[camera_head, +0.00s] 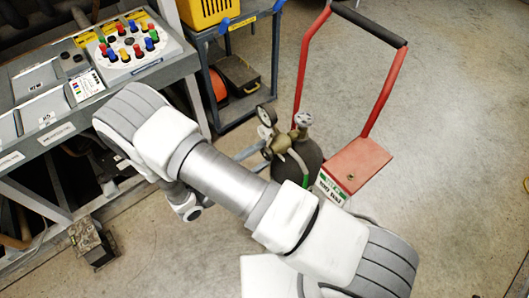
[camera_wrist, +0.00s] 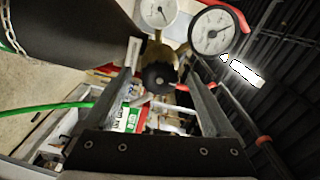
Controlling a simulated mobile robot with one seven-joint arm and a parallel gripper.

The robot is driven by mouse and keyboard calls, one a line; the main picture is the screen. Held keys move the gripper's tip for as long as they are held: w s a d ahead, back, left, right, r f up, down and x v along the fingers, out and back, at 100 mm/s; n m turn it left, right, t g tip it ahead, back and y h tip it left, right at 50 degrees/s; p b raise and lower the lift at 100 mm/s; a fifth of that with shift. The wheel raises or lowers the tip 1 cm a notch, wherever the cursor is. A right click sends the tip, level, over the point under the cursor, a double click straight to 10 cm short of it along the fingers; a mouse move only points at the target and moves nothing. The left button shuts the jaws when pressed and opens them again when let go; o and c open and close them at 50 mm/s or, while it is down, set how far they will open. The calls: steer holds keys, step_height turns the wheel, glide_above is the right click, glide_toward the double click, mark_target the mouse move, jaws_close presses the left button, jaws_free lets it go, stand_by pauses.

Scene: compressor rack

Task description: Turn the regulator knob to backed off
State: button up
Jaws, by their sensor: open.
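In the wrist view a round black regulator knob (camera_wrist: 158,77) faces me, below the brass regulator body (camera_wrist: 158,50). It appears between the two fingers of my gripper (camera_wrist: 161,62), which are open with a gap on each side. I cannot tell how far the fingertips are from the knob. Two round white gauges sit above it, one at the top (camera_wrist: 158,11) and one to the right (camera_wrist: 215,31). In the head view the regulator (camera_head: 279,140) sits by the dark gas cylinder (camera_head: 311,158). My gripper and the knob are not clearly visible there.
A red cart frame (camera_head: 376,103) with a red box (camera_head: 355,165) stands beside the cylinder. A green hose (camera_wrist: 50,115) runs at left in the wrist view. A bench with a button panel (camera_head: 130,45) stands at left. Open floor lies to the right.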

steer(key=b+v, duration=0.1)
steer(key=v, duration=1.4)
steer(key=shift+a, duration=0.15)
steer(key=shift+s, duration=0.1)
steer(key=w+d+r+m+g+y, duration=0.25)
steer(key=d+r+m+g, duration=0.35)
steer(key=r+m, duration=0.4)
steer(key=w+d+r+m+g+y, duration=0.1)
steer(key=d+r+m+g+y, duration=0.35)
steer(key=d+r+m, duration=0.65)
steer(key=s+d+r+m+t+y, duration=0.3)
steer(key=r+m+y, duration=0.1)
steer(key=m, duration=0.8)
steer(key=s+d+r+m+t+y, duration=0.3)
steer(key=s+d+r+m+y, duration=0.1)
steer(key=m, duration=0.8)
steer(key=shift+r, duration=0.75)
